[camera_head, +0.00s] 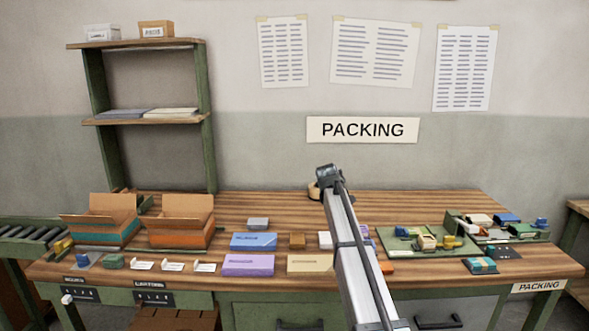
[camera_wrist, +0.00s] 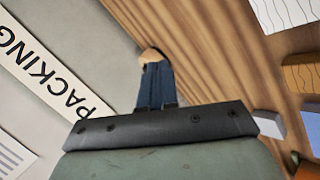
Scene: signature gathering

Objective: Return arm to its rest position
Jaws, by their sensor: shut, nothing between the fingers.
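My gripper (camera_wrist: 153,66) shows in the wrist view as two dark blue fingers pressed together with nothing between them. In the head view my arm reaches up from the bottom right over the table, and its dark end stands above the back of the wooden tabletop (camera_head: 420,203). My fingers cannot be made out there. A small tan item (camera_head: 313,190) sits just left of and behind the arm's end; a tan shape (camera_wrist: 150,55) also shows beyond my fingertips in the wrist view. Whether my fingers touch it cannot be told.
Two open cardboard boxes (camera_head: 182,235) stand at the left. Blue (camera_head: 254,241) and purple (camera_head: 248,265) packages lie left of my arm. A green tray (camera_head: 418,244) with small items lies to its right. The back of the table is mostly clear below the PACKING sign (camera_head: 362,130).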

